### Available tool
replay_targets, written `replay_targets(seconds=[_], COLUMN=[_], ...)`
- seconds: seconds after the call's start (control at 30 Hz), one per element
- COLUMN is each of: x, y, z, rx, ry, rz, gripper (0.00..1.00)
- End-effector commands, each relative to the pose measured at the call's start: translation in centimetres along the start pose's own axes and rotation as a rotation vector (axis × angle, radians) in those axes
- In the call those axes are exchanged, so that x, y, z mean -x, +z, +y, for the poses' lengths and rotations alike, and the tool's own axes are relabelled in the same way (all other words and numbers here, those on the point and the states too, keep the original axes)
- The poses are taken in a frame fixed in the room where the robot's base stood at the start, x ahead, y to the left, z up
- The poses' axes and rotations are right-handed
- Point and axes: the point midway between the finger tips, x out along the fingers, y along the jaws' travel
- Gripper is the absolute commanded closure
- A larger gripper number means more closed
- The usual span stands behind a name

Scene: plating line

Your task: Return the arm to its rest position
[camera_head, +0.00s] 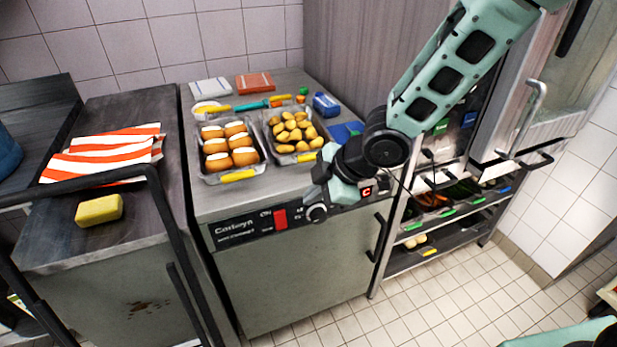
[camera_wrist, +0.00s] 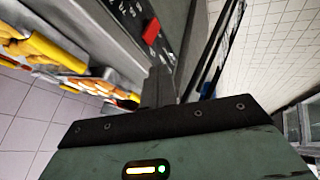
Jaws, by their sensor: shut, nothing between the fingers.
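My arm (camera_head: 462,65) reaches in from the upper right in the head view, bent at a dark joint. My gripper (camera_head: 316,212) hangs low at the arm's end, in front of the right part of the counter unit's front panel. In the wrist view my gripper (camera_wrist: 160,72) shows as dark fingers close together, with nothing between them. The red switch (camera_wrist: 151,30) on the panel lies just beyond the fingertips. Whether the fingers touch the panel cannot be told.
The counter unit (camera_head: 300,284) holds a tray of buns (camera_head: 230,148) and a tray of potatoes (camera_head: 292,132). A yellow sponge (camera_head: 99,210) and a striped cloth (camera_head: 105,155) lie left. A shelf rack (camera_head: 470,220) stands right. The tiled floor (camera_head: 430,310) in front is clear.

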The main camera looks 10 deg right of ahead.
Motion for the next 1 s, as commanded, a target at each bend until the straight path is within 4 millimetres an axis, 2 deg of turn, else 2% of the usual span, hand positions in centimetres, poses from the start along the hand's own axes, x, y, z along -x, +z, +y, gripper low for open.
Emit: replay_targets(seconds=[0.2, 0.27, 0.37, 0.47, 0.6, 0.7, 0.83, 1.0], x=[0.6, 1.6, 4.4, 8.1, 13.2, 16.0, 18.3, 19.3], y=[-0.2, -0.4, -0.7, -1.1, -1.7, -2.2, -2.7, -3.0], z=[-0.2, -0.7, -2.4, -5.4, -10.9, -14.7, -18.1, -19.8], rx=[-0.026, -0.069, -0.197, -0.381, -0.648, -0.809, -0.948, -1.012], ry=[0.000, 0.000, -0.002, -0.006, -0.028, -0.056, -0.091, -0.113], rz=[-0.027, -0.068, -0.177, -0.304, -0.448, -0.519, -0.573, -0.597], gripper=[1.00, 1.00, 1.00, 1.00, 1.00, 1.00, 1.00, 1.00])
